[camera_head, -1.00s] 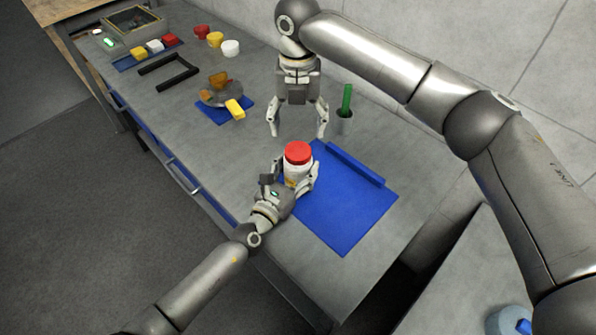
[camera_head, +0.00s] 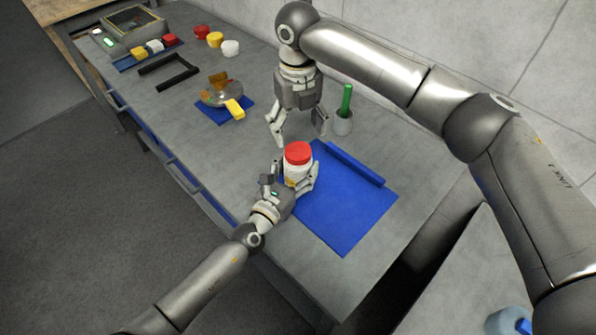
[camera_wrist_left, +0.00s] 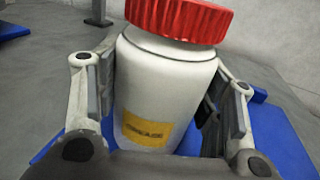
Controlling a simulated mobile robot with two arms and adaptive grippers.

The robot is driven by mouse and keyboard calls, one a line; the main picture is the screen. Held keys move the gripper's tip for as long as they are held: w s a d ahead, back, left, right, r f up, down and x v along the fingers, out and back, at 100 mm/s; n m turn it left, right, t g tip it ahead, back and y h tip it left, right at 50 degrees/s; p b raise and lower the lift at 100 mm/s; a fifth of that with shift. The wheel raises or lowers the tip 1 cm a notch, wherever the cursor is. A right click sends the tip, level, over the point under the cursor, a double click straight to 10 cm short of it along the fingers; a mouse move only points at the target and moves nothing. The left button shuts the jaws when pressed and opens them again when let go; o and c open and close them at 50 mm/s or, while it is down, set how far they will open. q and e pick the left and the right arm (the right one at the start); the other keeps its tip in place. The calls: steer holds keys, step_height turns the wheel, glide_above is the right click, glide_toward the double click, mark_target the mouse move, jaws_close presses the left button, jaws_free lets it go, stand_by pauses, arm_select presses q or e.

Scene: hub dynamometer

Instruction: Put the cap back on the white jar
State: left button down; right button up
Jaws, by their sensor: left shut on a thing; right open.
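The white jar (camera_head: 295,172) stands at the left edge of the blue mat, with a yellow label (camera_wrist_left: 147,130) facing the left wrist camera. The red cap (camera_head: 298,152) sits on top of the jar; in the left wrist view the cap (camera_wrist_left: 180,16) looks slightly tilted, and I cannot tell if it is screwed on. My left gripper (camera_head: 298,184) is shut around the jar's body, its fingers on both sides in the left wrist view (camera_wrist_left: 160,100). My right gripper (camera_head: 298,138) is open and empty, pointing down behind the jar, apart from the cap.
The blue mat (camera_head: 345,215) has a raised blue bar (camera_head: 356,164). A grey cup (camera_head: 343,124) with a green stick stands close to my right gripper. A pan-like item (camera_head: 222,95), a black frame (camera_head: 168,72) and several coloured caps (camera_head: 215,40) lie farther back. The bench front is clear.

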mark_target(298, 151)
step_height(298, 151, down, 7)
steer(key=shift+r, duration=0.2)
steer(key=shift+c, duration=0.3)
